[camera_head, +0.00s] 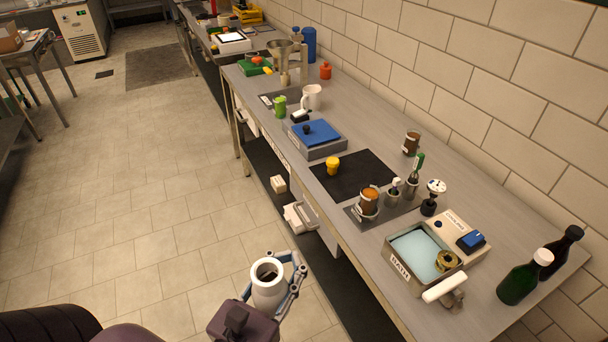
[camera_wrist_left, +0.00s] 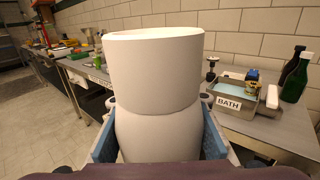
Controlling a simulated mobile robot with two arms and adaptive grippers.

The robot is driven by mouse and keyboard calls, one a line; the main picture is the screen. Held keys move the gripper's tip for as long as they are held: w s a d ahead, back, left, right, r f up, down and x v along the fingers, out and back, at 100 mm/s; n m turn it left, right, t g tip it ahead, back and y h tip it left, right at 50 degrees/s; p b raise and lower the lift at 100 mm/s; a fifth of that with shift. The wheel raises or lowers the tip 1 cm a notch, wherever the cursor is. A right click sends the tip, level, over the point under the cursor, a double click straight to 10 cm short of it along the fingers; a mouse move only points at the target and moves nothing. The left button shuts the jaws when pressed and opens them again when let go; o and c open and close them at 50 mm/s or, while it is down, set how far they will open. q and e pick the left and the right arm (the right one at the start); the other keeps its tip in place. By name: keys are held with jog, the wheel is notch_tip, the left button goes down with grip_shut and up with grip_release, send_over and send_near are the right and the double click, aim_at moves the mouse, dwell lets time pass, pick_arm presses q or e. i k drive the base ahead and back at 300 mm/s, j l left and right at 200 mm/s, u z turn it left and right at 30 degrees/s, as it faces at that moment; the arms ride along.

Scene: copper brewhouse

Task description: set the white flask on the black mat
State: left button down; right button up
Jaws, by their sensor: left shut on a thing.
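The white flask (camera_head: 267,284) is held upright in my left gripper (camera_head: 272,290), in front of the bench and over the floor. In the left wrist view the flask (camera_wrist_left: 156,95) fills the middle, with a blue finger pad on each side of it. The black mat (camera_head: 350,178) lies flat on the bench, ahead of and to the right of the flask in the head view. A small yellow-topped container (camera_head: 332,165) stands on the mat's left part. My right gripper is not in view.
A labelled bath (camera_head: 418,258) with a white handle stands at the bench's near end, beside green (camera_head: 522,280) and dark bottles. A grey tray with an amber jar (camera_head: 369,200) adjoins the mat. A blue-topped box (camera_head: 317,136) stands beyond it. Much of the mat is bare.

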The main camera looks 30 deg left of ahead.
aim_at(370, 172)
jog(key=i+j+z, duration=0.6)
jog(key=z, duration=0.15)
jog(key=i+j+z, duration=0.15)
jog(key=j+z, duration=0.2)
jog(key=j, duration=0.25)
